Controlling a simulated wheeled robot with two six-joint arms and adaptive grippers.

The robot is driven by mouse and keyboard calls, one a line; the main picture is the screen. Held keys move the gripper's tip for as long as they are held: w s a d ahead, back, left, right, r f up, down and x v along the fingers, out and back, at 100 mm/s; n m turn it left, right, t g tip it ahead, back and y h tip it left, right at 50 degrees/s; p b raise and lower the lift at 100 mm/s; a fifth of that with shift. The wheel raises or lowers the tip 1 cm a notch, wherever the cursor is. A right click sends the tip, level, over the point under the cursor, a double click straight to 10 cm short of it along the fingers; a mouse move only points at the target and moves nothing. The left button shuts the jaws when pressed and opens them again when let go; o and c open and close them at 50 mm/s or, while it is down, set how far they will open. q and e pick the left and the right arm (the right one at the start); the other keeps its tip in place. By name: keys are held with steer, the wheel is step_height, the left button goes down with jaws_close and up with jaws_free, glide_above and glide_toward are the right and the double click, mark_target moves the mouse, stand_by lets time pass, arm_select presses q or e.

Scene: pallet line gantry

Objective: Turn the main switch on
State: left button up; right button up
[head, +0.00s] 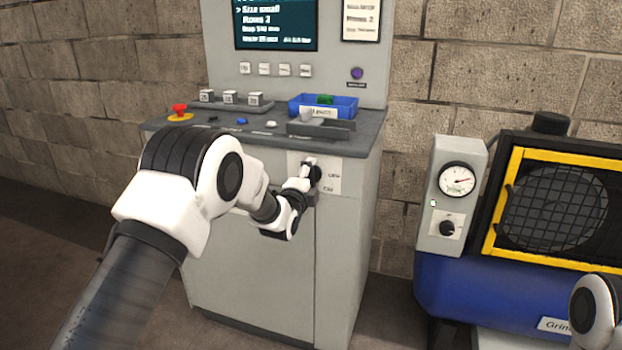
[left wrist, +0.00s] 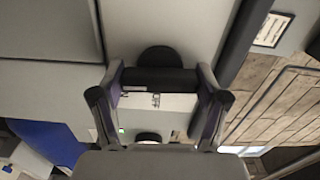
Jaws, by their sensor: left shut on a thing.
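The main switch is a black rotary knob (head: 316,173) on a white label plate (head: 329,182), on the upper front of the grey console. My left gripper (head: 307,172) reaches it from the left and is shut on it. In the left wrist view the knob's black bar (left wrist: 160,80) lies crosswise between the two fingers, with its round base (left wrist: 158,56) beyond and the plate (left wrist: 160,102) behind. The plate's lettering is too small to read surely, and my fingers partly hide the knob. My right gripper is not in view.
The console top (head: 260,140) carries a red emergency button (head: 179,110), several small keys and a blue tray (head: 351,106). A blue machine (head: 470,298) with a gauge (head: 456,180) and yellow-framed grille stands to the right. Floor between them is clear.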

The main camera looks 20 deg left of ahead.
arm_select(q)
steer(key=shift+f+m, duration=0.1)
steer(key=shift+m, duration=0.3)
steer(key=o, duration=1.2)
steer(key=shift+c, duration=0.2)
steer(key=s, duration=1.2)
steer(key=shift+a, duration=0.2)
